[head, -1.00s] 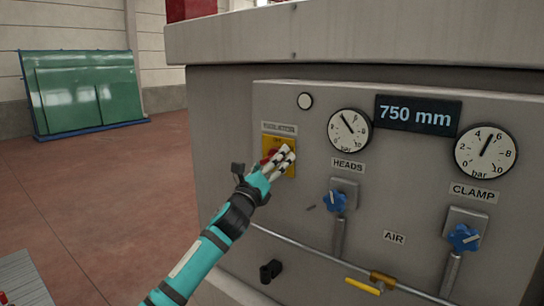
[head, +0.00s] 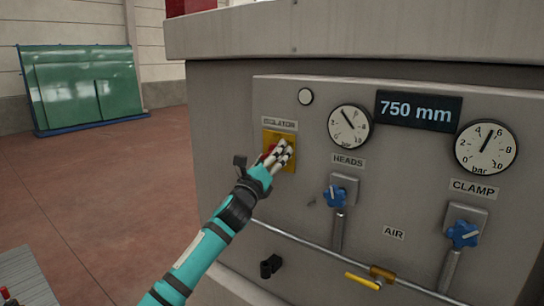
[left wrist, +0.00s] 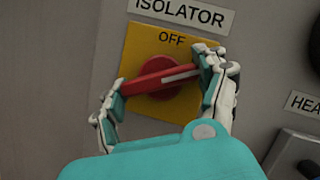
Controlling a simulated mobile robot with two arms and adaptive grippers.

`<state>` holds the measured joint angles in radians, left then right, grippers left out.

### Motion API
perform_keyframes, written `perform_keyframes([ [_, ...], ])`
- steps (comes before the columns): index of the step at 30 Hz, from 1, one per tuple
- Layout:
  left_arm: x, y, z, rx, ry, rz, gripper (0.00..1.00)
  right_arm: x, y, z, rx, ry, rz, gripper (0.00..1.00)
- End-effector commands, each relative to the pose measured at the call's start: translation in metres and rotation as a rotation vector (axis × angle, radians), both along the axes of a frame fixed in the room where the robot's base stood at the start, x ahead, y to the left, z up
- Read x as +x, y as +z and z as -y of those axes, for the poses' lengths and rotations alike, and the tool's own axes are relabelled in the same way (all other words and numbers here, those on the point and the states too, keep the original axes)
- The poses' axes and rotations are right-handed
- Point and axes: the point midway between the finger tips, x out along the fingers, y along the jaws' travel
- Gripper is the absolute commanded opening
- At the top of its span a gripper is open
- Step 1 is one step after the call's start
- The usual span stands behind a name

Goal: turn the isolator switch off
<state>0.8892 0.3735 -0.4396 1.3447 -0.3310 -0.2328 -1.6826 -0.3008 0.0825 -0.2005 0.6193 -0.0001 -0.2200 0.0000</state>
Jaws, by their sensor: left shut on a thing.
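The isolator switch is a red rotary handle (left wrist: 160,78) on a yellow plate (left wrist: 140,45) marked OFF at its top, under an ISOLATOR label (left wrist: 183,14). In the left wrist view the handle lies nearly level, its right end tilted up, with a pale line on its right half. My left gripper (left wrist: 160,85) is shut on the handle, one finger at each end. In the head view my left gripper (head: 272,160) covers much of the handle, and the yellow plate (head: 291,140) shows around it. My right gripper is not in view.
Right of the switch are the HEADS gauge (head: 350,128) and CLAMP gauge (head: 486,149), with blue knobs (head: 335,197) below. A pipe with a yellow lever (head: 362,281) runs low across the panel. The floor at left is open.

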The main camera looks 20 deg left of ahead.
Motion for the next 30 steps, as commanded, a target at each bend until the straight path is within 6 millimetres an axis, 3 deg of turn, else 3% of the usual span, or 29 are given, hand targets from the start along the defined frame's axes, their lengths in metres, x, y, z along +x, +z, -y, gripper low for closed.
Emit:
perform_keyframes([
  [11, 0.000, 0.001, 0.001, -0.094, 0.001, -0.036, 0.40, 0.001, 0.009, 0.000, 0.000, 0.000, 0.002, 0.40],
  [30, -0.001, 0.006, 0.002, -0.628, 0.002, -0.232, 0.40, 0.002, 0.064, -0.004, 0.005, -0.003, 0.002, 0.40],
])
